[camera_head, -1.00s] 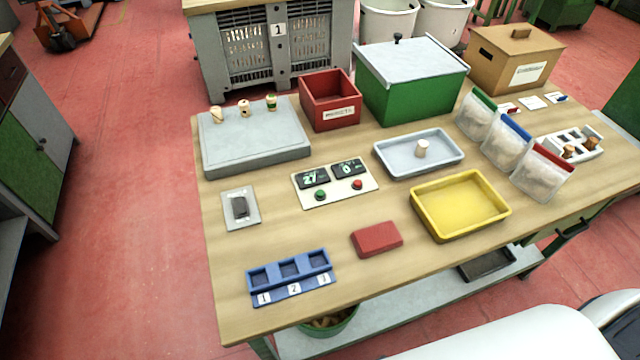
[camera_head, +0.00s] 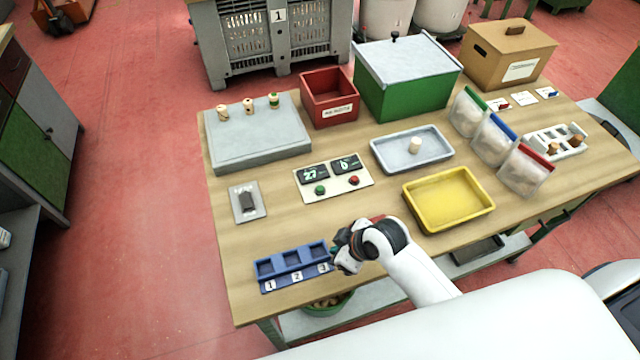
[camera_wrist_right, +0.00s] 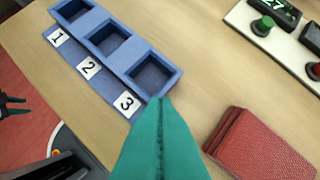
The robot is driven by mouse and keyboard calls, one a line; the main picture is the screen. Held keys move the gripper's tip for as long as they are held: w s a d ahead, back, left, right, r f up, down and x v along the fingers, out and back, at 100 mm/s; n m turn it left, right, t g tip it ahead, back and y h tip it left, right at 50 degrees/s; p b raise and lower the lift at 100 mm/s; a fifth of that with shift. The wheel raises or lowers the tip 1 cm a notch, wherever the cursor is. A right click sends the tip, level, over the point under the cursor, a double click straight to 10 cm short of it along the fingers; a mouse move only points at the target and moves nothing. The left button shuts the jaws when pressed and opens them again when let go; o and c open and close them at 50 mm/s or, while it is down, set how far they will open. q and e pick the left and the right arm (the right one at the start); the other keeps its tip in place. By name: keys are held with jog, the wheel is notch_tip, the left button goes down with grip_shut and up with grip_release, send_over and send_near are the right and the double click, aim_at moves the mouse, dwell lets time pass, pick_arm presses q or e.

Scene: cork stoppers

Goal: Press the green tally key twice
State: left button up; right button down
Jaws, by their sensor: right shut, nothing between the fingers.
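The green tally key (camera_head: 320,190) sits on a pale panel (camera_head: 335,187) in the middle of the table, under a small display reading 27. A red key (camera_head: 354,180) is to its right, under a second display. The green key also shows at the top right of the right wrist view (camera_wrist_right: 263,25). My right gripper (camera_head: 336,258) is over the near part of the table, beside the blue three-slot tray, apart from the keys. Its teal fingers (camera_wrist_right: 160,125) are shut and empty.
The blue numbered tray (camera_head: 292,262) lies under and left of my right gripper. A yellow tray (camera_head: 450,200) stands to the right. Bare wood lies between the blue tray and the panel.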

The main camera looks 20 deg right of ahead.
aim_at(320, 189)
jog(key=w+n, duration=0.1)
jog(key=w, duration=0.2)
jog(key=w+r+n+y, duration=0.1)
jog(key=w, duration=0.1)
jog(key=w+r+n, duration=0.1)
jog(key=w+n, duration=0.1)
jog(key=w, duration=0.1)
jog(key=shift+w+a+r+t+y+p, duration=0.2)
jog(key=shift+w+t+y+p, duration=0.1)
jog(key=shift+w+t, duration=0.1)
jog(key=w+d+r+n, duration=0.1)
jog(key=w+r+n, duration=0.1)
jog(key=w, duration=0.3)
jog(key=w+d+r+n+t+y, duration=0.1)
jog(key=w+d+r+n, duration=0.1)
jog(key=w, duration=0.4)
jog(key=shift+d+r+n+t, duration=0.25)
jog(key=shift+r+n, duration=0.25)
jog(key=shift+r, duration=0.45)
jog(key=shift+f, duration=0.15)
notch_tip(320, 189, down, 8)
jog(key=b, duration=0.5)
jog(key=shift+f+b, duration=0.3)
jog(key=shift+b, duration=0.3)
jog(key=shift+f, duration=0.15)
jog(key=shift+f+b, duration=0.3)
jog(key=shift+b, duration=0.2)
